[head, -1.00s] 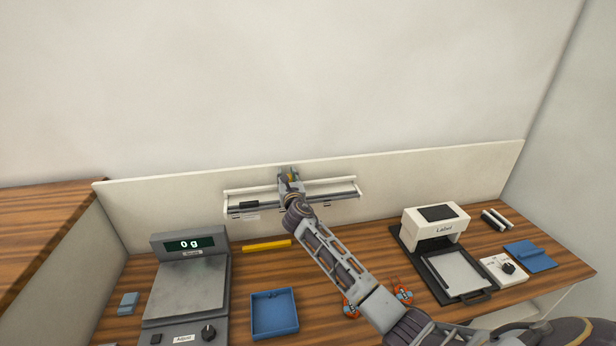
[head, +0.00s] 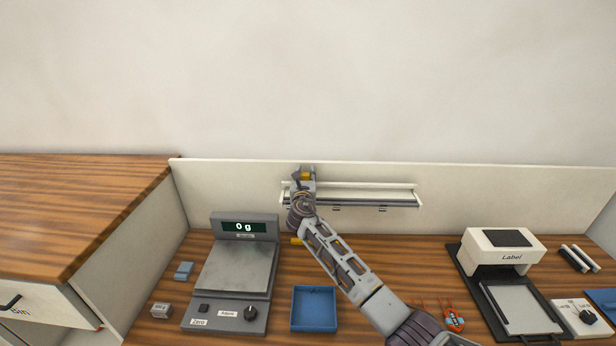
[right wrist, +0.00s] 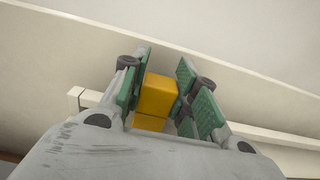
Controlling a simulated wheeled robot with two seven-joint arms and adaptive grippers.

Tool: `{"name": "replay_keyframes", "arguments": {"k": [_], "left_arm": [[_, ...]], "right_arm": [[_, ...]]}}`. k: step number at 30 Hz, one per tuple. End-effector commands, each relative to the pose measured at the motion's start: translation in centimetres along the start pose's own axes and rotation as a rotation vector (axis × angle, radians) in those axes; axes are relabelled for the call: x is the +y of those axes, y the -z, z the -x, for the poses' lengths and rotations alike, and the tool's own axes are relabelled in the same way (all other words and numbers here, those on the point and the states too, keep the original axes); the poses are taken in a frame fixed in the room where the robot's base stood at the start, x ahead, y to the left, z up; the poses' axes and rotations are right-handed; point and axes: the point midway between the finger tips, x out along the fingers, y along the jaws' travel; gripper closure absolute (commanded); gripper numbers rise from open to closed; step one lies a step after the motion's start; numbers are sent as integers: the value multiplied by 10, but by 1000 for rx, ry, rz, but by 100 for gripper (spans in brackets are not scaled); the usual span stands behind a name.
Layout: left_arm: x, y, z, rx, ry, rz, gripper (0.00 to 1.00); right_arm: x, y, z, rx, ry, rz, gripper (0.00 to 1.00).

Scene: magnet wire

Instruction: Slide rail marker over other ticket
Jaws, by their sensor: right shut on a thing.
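The pale rail (head: 365,190) runs along the upright panel behind the bench. My right gripper (head: 306,175) is at the rail's left end and is shut on a yellow block, seemingly the rail marker (head: 307,176). In the right wrist view the yellow block (right wrist: 157,97) sits between the green finger pads of the right gripper (right wrist: 162,80). Small dark clip-like pieces (head: 337,208) show along the rail's lower edge; I cannot make out any ticket on them. My gripper and arm hide the rail's left part, where any ticket is out of sight. My left gripper is not in view.
A scale (head: 234,275) reading 0 g and a blue tray (head: 314,308) stand on the bench below. A label printer (head: 503,250) is at the right. Orange-red items (head: 454,319) lie near my right arm. A wooden-topped cabinet (head: 75,210) stands left.

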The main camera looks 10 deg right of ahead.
Motion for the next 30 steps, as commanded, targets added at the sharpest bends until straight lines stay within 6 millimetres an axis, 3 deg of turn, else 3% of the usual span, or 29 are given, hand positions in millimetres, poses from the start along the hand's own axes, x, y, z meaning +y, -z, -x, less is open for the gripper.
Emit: {"name": "replay_keyframes", "arguments": {"k": [3,4,9,16,22,30], "left_arm": [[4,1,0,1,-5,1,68],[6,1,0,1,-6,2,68],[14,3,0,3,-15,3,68],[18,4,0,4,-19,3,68],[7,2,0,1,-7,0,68],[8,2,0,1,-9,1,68]], "right_arm": [[4,0,1,0,-8,-4,100],[4,0,1,0,-8,-4,69],[3,0,1,0,-8,-4,48],[2,0,1,0,-5,-3,48],[2,0,2,0,-4,-2,48],[2,0,14,0,-5,-3,48]]}}
